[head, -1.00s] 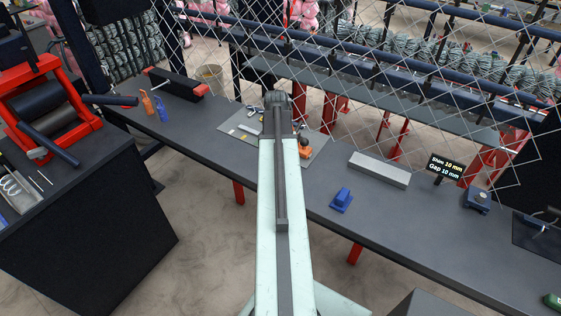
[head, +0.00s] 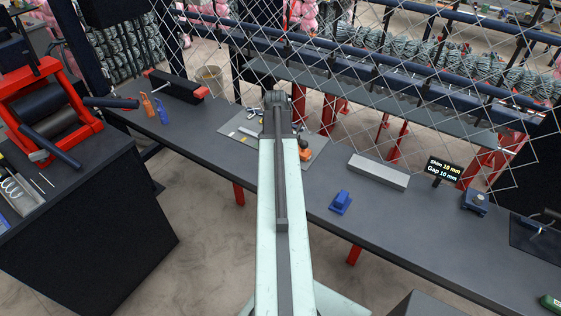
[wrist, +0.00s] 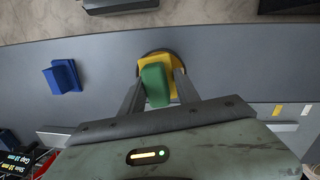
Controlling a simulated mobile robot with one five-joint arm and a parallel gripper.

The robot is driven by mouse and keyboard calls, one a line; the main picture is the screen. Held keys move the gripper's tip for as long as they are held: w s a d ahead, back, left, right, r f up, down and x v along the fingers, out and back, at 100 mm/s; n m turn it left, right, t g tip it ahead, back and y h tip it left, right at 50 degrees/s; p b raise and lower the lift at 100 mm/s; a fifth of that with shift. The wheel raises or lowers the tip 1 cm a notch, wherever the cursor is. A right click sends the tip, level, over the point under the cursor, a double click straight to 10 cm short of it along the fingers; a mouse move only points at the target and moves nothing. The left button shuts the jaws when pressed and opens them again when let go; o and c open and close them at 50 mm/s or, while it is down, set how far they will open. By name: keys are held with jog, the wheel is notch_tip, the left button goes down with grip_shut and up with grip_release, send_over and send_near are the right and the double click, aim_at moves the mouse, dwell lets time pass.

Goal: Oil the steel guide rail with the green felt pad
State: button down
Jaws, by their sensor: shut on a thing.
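My gripper (wrist: 159,78) is shut on the green felt pad (wrist: 154,86) in the wrist view, with one dark finger on each side. A yellow piece (wrist: 175,62) shows behind and beside the pad, with a dark rounded rim around its far side. I cannot tell whether the pad touches these. In the head view my arm hides the gripper and the pad. A pale grey steel bar, seemingly the guide rail (head: 378,170), lies on the bench right of my arm. It shows partly in the wrist view (wrist: 55,130).
A blue block (head: 341,201) stands on the dark bench (head: 420,222) between my arm and the bar; it also shows in the wrist view (wrist: 62,77). A small display (head: 444,170) stands right of the bar. A grey mat (head: 312,152) with small items lies near my arm's end. Chain-link mesh hangs behind.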

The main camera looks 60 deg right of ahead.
notch_tip(320, 180, up, 6)
jog(key=p, duration=0.5)
jog(key=shift+f, duration=0.3)
